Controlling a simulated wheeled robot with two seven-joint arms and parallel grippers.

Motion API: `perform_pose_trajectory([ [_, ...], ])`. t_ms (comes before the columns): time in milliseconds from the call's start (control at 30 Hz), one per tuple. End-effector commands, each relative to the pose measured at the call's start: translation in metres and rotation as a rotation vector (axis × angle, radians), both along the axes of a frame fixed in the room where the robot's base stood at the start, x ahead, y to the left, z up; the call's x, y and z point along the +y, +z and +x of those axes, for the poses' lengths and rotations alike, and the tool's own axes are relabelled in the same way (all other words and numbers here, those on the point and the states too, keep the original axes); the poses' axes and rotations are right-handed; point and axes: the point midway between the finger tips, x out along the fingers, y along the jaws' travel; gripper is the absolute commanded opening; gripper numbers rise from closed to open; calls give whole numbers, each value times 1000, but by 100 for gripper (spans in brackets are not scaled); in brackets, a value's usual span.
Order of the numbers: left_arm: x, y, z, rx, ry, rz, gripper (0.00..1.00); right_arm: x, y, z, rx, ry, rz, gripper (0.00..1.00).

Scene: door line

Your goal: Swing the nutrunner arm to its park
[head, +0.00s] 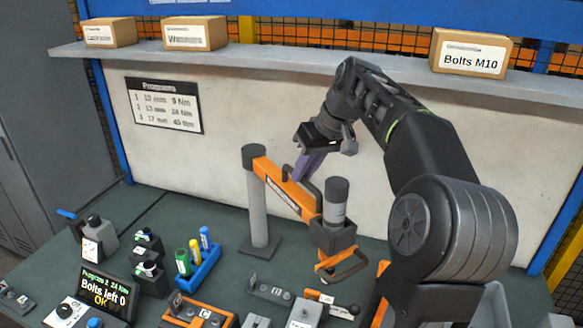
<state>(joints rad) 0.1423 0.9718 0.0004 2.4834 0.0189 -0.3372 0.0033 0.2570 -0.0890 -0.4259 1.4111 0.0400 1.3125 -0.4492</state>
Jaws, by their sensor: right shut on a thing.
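The nutrunner arm is an orange beam (283,190) on a grey upright post (258,212), reaching toward the right front. A dark grey cylindrical nutrunner (335,206) hangs at its free end, with an orange bracket (341,266) below. A dark handle (316,191) rises from the beam. My right gripper (306,170) reaches down from above, its purple fingers shut on this handle; the exact contact is partly hidden. My left gripper is out of view. I cannot make out a marked park.
A screen (104,291) reads "Bolts left 0 OK". A shelf (300,58) with boxes runs behind. The bench behind the post looks clear.

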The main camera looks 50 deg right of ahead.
Motion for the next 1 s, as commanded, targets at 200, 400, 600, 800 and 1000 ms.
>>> perform_pose_trajectory([
  [200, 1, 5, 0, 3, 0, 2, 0, -10, 0, -2, 0, 40, 0, 0],
  [400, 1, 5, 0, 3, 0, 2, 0, -10, -1, -2, -1, 46, -1, 0],
  [600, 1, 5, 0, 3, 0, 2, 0, -10, -1, -2, -1, 45, -1, 18],
  [800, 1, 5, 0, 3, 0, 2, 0, -10, 0, -2, -1, 45, -1, 34],
  [1000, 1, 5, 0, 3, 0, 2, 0, -10, 0, -2, -1, 45, -1, 36],
])
